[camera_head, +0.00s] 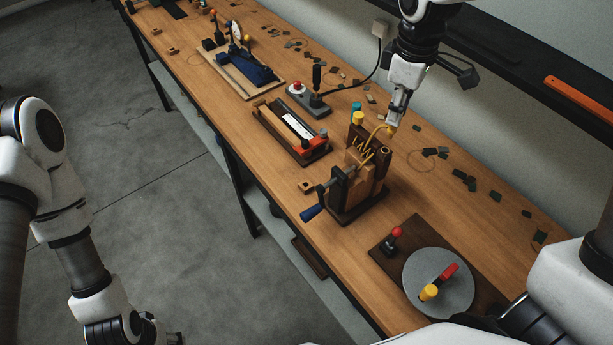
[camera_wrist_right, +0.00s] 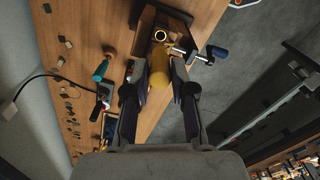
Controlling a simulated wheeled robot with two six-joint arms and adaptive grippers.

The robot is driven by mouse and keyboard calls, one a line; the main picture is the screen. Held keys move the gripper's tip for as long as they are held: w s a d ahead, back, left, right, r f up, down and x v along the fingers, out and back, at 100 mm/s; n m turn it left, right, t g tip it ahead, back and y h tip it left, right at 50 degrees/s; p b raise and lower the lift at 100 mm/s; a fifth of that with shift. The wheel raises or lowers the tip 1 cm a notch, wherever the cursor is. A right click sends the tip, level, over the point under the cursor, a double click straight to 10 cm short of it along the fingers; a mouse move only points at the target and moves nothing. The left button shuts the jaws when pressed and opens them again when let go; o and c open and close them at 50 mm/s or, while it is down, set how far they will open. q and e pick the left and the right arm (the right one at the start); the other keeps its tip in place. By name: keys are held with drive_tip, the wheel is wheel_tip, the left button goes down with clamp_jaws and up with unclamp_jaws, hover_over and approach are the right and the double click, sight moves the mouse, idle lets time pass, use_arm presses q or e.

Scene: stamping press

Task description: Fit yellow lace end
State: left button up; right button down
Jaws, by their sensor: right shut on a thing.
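My right gripper (camera_head: 396,112) comes down from the top of the head view, at the back of the wooden press (camera_head: 364,183). It is shut on the yellow lace end (camera_head: 390,130), which also shows between the fingers in the right wrist view (camera_wrist_right: 160,66). The yellow lace (camera_head: 370,139) curves from the gripper down to the press top. In the wrist view, a round ringed hole (camera_wrist_right: 160,35) on the press lies just beyond the held end; they look apart. My left gripper (camera_head: 152,331) is at the bottom left, off the bench; its fingers are unclear.
A grey turntable (camera_head: 438,283) is nearer me. Dark scraps (camera_head: 464,179) lie along the wall.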

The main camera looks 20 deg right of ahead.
drive_tip(key=shift+w+a+f, duration=0.15)
drive_tip(key=shift+a, duration=0.1)
drive_tip(key=shift+d+f+b, duration=0.15)
drive_tip(key=shift+f+b, duration=0.25)
drive_tip(key=shift+f, duration=1.05)
drive_tip(key=shift+r, duration=0.1)
drive_tip(key=shift+p, duration=0.3)
